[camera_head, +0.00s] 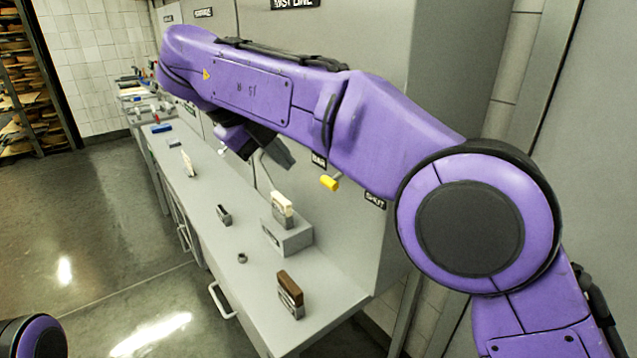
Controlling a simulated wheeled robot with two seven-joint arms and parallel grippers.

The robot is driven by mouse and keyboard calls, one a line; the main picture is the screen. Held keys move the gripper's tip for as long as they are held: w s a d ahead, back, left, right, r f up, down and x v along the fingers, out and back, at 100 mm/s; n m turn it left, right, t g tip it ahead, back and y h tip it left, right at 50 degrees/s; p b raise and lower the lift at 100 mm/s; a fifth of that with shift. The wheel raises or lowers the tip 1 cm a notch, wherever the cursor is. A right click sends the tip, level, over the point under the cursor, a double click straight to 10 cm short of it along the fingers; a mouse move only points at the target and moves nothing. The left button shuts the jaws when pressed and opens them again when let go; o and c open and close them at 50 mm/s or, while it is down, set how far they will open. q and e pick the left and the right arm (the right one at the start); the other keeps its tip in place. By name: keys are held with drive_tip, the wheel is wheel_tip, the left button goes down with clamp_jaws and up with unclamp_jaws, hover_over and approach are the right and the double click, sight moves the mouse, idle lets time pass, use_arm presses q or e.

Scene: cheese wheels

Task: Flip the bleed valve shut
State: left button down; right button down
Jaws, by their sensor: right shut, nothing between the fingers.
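A valve lever with a yellow grip (330,183) sticks out from the grey cabinet front, between a small dark label above it and a "SHUT" label (375,200) to its lower right. I take it for the bleed valve; its base is hidden or too small to make out. My right gripper (280,155) is a dark shape below my purple right arm, just up and left of the yellow grip. It is shut and empty, and appears apart from the grip. My left gripper is out of view; only a bit of my left arm shows at the lower left.
A long grey counter (215,255) runs along the cabinet. On it stand a grey block (290,238) with a cream-topped brush, a brown-topped brush (290,292) and small metal parts. My right arm covers much of the cabinet. Open floor lies at left, with shelves (30,90) behind.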

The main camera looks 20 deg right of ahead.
sight(326, 186)
drive_tip(key=x, duration=0.3)
drive_tip(key=d+r+x, duration=0.1)
drive_tip(key=x, duration=0.5)
drive_tip(key=shift+w+d, duration=0.35)
drive_tip(key=shift+d, duration=0.15)
drive_tip(key=shift+s+a, duration=0.1)
